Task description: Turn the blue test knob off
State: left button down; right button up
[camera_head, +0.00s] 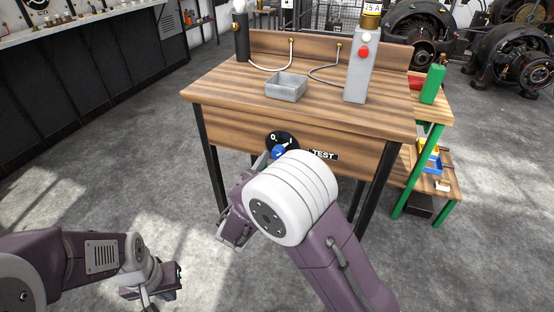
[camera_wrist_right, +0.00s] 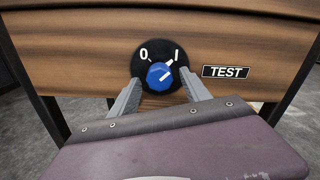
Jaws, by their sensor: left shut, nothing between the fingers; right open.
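The blue test knob (camera_head: 279,152) sits on a black round dial on the wooden front panel of the bench, beside a black TEST label (camera_head: 323,155). In the right wrist view the knob (camera_wrist_right: 160,76) has a white pointer line aimed up and right, toward the I mark; the 0 mark is at upper left. My right gripper (camera_wrist_right: 160,85) is open, with one finger on each side of the knob; I cannot tell whether they touch it. In the head view my right arm partly hides the knob. My left gripper (camera_head: 150,304) is shut and empty, low at the lower left.
The wooden bench (camera_head: 225,85) carries a grey tray (camera_head: 286,86) and a grey post with red and white buttons (camera_head: 360,72). A green-legged shelf (camera_head: 428,160) stands at its right. Open floor lies left of the bench.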

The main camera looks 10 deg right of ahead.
jog(key=shift+x, duration=1.1)
grip_shut()
jog(key=shift+r+n+p, duration=0.2)
jog(key=shift+n+p, duration=0.2)
jog(key=shift+p, duration=0.25)
jog(key=n+p, duration=0.6)
jog(key=p, duration=0.2)
jog(key=n+p, duration=0.6)
jog(key=p, duration=0.3)
jog(key=shift+s+d+r+n, duration=0.1)
jog(key=shift+s+r+n, duration=0.05)
jog(key=shift+n, duration=0.25)
jog(key=shift+n+p, duration=1.65)
jog(key=shift+n, duration=0.45)
jog(key=shift+f, duration=0.2)
grip_release()
